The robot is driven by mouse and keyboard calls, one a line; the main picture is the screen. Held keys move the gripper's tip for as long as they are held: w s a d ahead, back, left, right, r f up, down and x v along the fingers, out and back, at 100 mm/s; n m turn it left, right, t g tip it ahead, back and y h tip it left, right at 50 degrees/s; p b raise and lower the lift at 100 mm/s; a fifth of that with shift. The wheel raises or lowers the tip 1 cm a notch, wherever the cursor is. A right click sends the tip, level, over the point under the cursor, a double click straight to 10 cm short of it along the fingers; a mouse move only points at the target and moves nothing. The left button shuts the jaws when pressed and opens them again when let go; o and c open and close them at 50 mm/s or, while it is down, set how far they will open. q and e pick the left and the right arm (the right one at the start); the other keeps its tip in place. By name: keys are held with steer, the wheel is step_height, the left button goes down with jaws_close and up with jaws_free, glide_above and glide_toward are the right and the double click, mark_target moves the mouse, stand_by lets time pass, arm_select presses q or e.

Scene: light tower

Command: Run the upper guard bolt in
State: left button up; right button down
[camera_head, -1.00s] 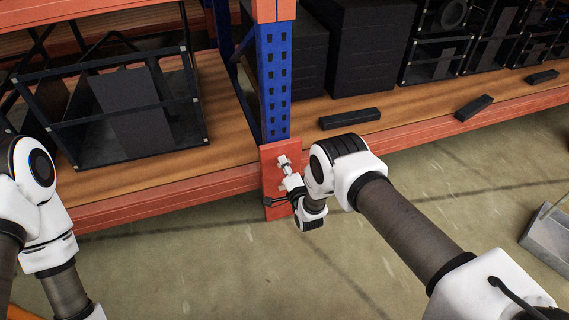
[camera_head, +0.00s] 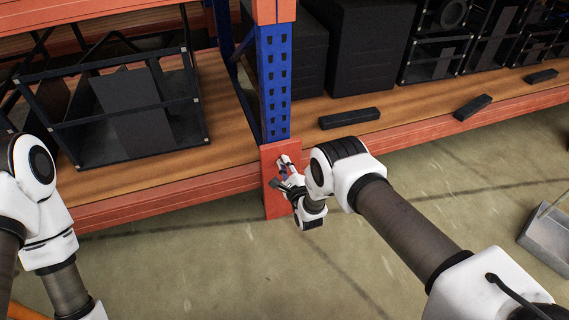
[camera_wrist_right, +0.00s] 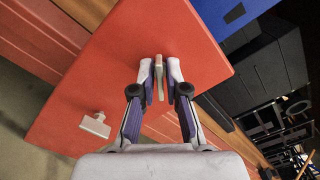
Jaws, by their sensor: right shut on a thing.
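The orange guard plate (camera_head: 283,206) stands at the foot of the blue upright (camera_head: 273,85) and fills much of the right wrist view (camera_wrist_right: 85,85). Two pale bolts show on it there. The upper guard bolt (camera_wrist_right: 159,72), nearer the upright, sits between the fingertips of my right gripper (camera_wrist_right: 160,78), which is shut on it. The lower bolt (camera_wrist_right: 96,124), with a flat wide head, stands free. In the head view my right gripper (camera_head: 284,172) is at the plate's face and hides both bolts. My left arm shows at the left, but its gripper is out of view.
Orange shelf beams run to both sides of the plate. A black wire-frame crate (camera_head: 75,128) stands on the left shelf. Dark bars (camera_head: 349,118) and black boxes (camera_head: 370,48) are on the right shelf. A grey metal box (camera_head: 548,235) is on the floor at right.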

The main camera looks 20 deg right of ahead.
steer(key=m, duration=0.6)
steer(key=shift+s+f+m, duration=0.15)
steer(key=shift+f+m, duration=0.05)
steer(key=shift+m, duration=0.1)
stand_by(0.4)
steer(key=c, duration=1.3)
jaws_free()
steer(key=shift+r, duration=0.1)
steer(key=s, duration=1.2)
steer(key=shift+d, duration=0.25)
